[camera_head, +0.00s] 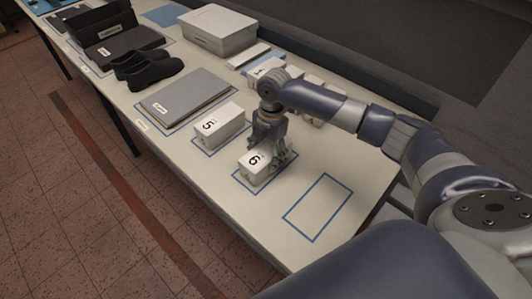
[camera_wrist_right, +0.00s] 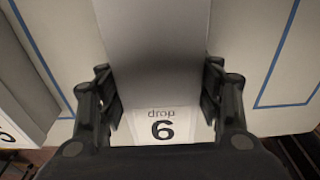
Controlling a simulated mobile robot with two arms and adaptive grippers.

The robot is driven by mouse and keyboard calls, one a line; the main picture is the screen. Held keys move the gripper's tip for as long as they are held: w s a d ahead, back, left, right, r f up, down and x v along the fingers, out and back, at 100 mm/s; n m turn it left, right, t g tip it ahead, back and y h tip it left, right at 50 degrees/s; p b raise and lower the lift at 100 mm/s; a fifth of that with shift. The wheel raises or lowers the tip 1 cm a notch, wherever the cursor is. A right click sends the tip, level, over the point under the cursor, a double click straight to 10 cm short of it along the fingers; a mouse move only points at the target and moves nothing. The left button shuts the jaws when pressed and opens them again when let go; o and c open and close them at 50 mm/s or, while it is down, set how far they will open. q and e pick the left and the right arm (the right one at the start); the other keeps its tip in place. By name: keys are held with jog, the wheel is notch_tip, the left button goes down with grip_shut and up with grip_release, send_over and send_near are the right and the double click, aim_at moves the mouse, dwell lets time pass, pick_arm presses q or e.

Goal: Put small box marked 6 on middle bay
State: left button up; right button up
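The small white box marked 6 (camera_head: 256,170) is at the blue-outlined middle bay (camera_head: 239,177), between the bay with box 5 and an empty bay. It looks level and within the outline; I cannot tell whether it rests fully on the table. My right gripper (camera_head: 274,150) comes down over its far part. In the right wrist view the box (camera_wrist_right: 160,125) with its "drop 6" label lies between the two fingers of my right gripper (camera_wrist_right: 161,100). The pads lie close against both its sides and look shut on it. My left gripper is not in view.
The white box marked 5 (camera_head: 219,126) stands in the bay to the left. The empty blue-outlined bay (camera_head: 318,207) is to the right. More boxes stand behind my arm. A grey flat box (camera_head: 185,95), black shoes (camera_head: 150,70) and a large white box (camera_head: 217,30) lie farther back.

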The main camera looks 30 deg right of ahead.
aim_at(269, 148)
jog(key=shift+o, duration=1.1)
notch_tip(269, 148, up, 12)
jog(key=d+b, duration=0.1)
jog(key=b, duration=0.1)
jog(key=shift+w+d, duration=0.15)
jog(key=shift+w, duration=0.1)
